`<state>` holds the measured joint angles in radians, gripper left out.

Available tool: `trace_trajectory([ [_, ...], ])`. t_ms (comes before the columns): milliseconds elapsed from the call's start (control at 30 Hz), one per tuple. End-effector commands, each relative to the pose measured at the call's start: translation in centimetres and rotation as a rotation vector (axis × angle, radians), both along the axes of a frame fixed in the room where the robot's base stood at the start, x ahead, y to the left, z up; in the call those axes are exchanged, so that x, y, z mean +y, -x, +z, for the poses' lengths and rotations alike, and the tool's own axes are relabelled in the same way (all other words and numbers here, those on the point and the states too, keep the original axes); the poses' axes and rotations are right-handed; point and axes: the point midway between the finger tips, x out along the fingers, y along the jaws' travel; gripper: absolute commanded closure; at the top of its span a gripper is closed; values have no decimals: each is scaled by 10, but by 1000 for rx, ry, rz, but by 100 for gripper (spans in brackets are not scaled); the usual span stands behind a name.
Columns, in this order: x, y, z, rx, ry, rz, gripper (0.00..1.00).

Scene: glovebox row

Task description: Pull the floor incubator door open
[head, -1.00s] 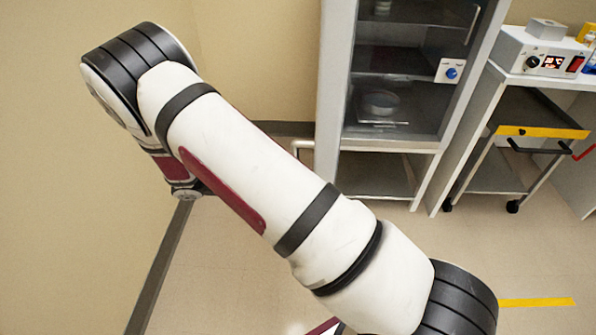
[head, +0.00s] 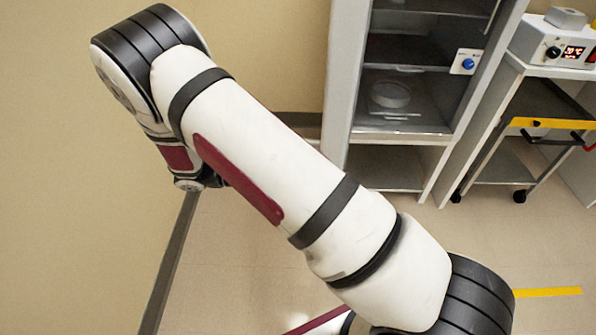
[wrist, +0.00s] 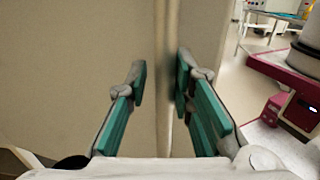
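The floor incubator (head: 345,90) is a tall grey cabinet right of centre in the head view. Its shelves and a round dish (head: 390,95) show behind what looks like a glass front. A slim bar handle (head: 492,16) is at the upper right of the front, cut by the picture's top. A blue knob (head: 467,63) sits below it. I cannot tell whether the door is shut or ajar. My gripper (wrist: 162,95) is open in the wrist view, its teal fingers either side of a pale vertical edge between beige surfaces; contact is unclear. The head view does not show the fingers.
Right of the incubator are a control box (head: 555,42) on a bench and a dark-topped cart (head: 545,105) with a yellow edge. A beige wall (head: 60,200) is at left. Open floor (head: 240,270) lies in front, with a yellow stripe (head: 547,292).

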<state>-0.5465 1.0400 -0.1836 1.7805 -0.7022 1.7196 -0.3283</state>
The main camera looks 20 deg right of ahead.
Motion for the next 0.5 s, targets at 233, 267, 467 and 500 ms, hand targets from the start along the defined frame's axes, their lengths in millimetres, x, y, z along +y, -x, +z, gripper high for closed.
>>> trace_trajectory([
  [233, 0, 1, 0, 2, 0, -3, 77],
  [267, 0, 1, 0, 2, 0, -3, 77],
  [467, 6, -1, 0, 2, 0, -2, 77],
  [500, 10, -3, 0, 1, 1, -1, 77],
])
